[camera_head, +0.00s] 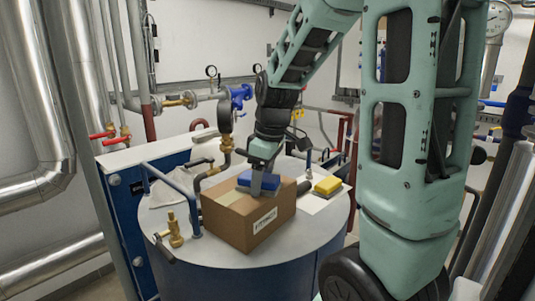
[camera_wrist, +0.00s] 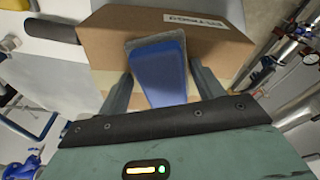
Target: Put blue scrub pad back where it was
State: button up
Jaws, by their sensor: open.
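The blue scrub pad (camera_head: 258,181) is on top of a brown cardboard box (camera_head: 245,226) standing on the round tank top. In the wrist view the pad (camera_wrist: 160,72) shows blue with a grey layer along its far edge, and the box (camera_wrist: 205,50) is behind it. My gripper (camera_head: 264,186) is directly over the pad from above. In the wrist view my gripper (camera_wrist: 157,85) is open, with one finger on each side of the pad. I cannot tell whether either finger touches it.
A brass valve (camera_head: 174,230) stands at the front left of the tank top (camera_head: 220,257). Blue handrails and pipes rise at the left and behind. The tank top's front is clear.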

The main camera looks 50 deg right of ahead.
aim_at(269, 178)
jog(key=shift+s+a+f+g, duration=0.15)
jog(key=shift+a+f+g, duration=0.15)
notch_tip(269, 178, up, 12)
jog(key=s+b, duration=0.1)
jog(key=b, duration=0.1)
jog(key=a+f+n, duration=0.1)
jog(key=a+f, duration=0.4)
jog(key=a, duration=0.5)
jog(key=a+f+n, duration=0.1)
jog(key=a+f, duration=0.4)
jog(key=a, duration=0.5)
jog(key=s+a+f+n+g, duration=0.1)
jog(key=s+a+f+n, duration=0.1)
jog(key=s+a+f, duration=0.7)
jog(key=s+a, duration=0.3)
jog(key=shift+s+a, duration=0.1)
notch_tip(269, 178, down, 8)
jog(key=b, duration=0.7)
jog(key=shift+b, duration=0.4)
jog(key=shift+f, duration=0.1)
